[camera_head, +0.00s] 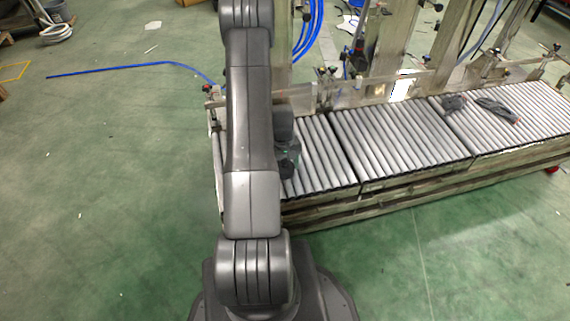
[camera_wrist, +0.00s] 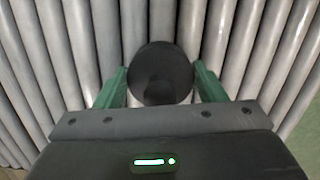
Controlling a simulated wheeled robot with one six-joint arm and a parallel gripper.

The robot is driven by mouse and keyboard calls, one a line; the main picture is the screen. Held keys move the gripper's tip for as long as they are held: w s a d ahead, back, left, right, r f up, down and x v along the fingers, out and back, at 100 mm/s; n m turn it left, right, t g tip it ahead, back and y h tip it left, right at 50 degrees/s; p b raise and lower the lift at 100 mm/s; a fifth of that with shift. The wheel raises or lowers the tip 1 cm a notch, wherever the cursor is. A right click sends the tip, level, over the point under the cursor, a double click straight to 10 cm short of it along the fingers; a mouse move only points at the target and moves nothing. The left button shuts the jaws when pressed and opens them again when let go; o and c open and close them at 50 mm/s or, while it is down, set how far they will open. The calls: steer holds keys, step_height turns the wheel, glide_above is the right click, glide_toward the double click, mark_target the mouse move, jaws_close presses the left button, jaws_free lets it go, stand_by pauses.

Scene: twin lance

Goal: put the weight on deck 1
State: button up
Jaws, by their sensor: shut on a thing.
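The weight (camera_wrist: 160,66) is a dark, round-topped piece between the two green fingers of my gripper (camera_wrist: 160,82) in the wrist view. My gripper is shut on it, with one finger against each side. Grey rollers lie directly beneath; I cannot tell whether the weight touches them. In the head view my arm hides most of the gripper (camera_head: 289,158), which is low over the left end of the roller conveyor (camera_head: 322,152). No label tells which roller section is deck 1.
The conveyor continues right through a middle roller section (camera_head: 408,138) and a right one (camera_head: 515,118). A small dark object (camera_head: 453,103) and a dark coiled item (camera_head: 497,109) lie on the right section. The middle section is clear. Metal posts (camera_head: 378,50) stand behind.

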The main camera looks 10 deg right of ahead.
steer(key=shift+f, duration=0.1)
steer(key=o, duration=1.8)
steer(key=shift+c, duration=0.2)
steer(key=r+p, duration=0.1)
steer(key=r, duration=0.3)
steer(key=w+r+p, duration=0.1)
steer(key=r, duration=0.3)
steer(key=r+p, duration=0.1)
steer(key=r, duration=0.3)
steer(key=shift+w+a+r, duration=0.1)
steer(key=shift+w+a, duration=0.05)
steer(key=shift+w, duration=0.05)
